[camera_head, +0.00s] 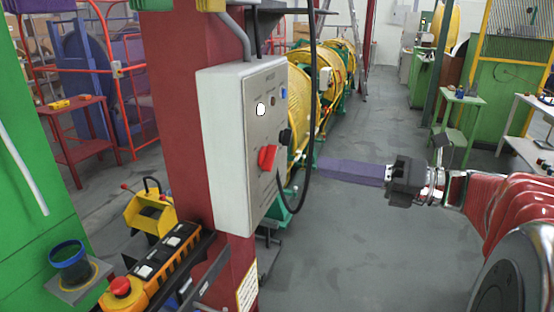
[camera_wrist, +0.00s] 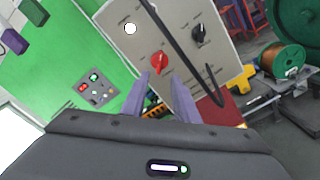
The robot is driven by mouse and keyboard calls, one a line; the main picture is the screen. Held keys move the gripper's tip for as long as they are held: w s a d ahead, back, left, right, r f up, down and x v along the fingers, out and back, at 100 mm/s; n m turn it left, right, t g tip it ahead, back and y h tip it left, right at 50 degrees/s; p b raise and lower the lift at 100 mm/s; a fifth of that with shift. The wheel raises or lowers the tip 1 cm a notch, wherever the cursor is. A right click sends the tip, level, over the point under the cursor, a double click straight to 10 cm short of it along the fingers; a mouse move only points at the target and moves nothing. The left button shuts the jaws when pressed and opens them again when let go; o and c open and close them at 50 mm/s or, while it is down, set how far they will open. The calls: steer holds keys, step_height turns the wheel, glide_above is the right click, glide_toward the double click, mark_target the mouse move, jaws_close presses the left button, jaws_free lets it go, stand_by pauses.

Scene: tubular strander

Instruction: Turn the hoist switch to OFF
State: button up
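A light grey switch box (camera_head: 232,140) is fixed to a red column. Its face carries a white round lamp (camera_head: 261,109), a red rotary switch (camera_head: 267,158) and a black rotary knob (camera_head: 286,137). Their labels are too small to read, so I cannot tell which is the hoist switch. The wrist view shows the red switch (camera_wrist: 159,62) just beyond and between my fingertips, and the black knob (camera_wrist: 199,35) to its upper right. My gripper (camera_head: 322,170) is open and empty, pointing at the box from the right, apart from it.
A black cable (camera_head: 312,100) loops in front of the box's right side; in the wrist view it passes between the two knobs. An orange pendant (camera_head: 165,262) with a red button sits below the box. Open floor (camera_head: 350,240) lies under my gripper.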

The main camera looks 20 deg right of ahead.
mark_target(274, 159)
steer(key=x, duration=1)
steer(key=shift+w+a, duration=0.1)
steer(key=shift+a, duration=0.1)
steer(key=shift+c, duration=0.3)
jaws_close()
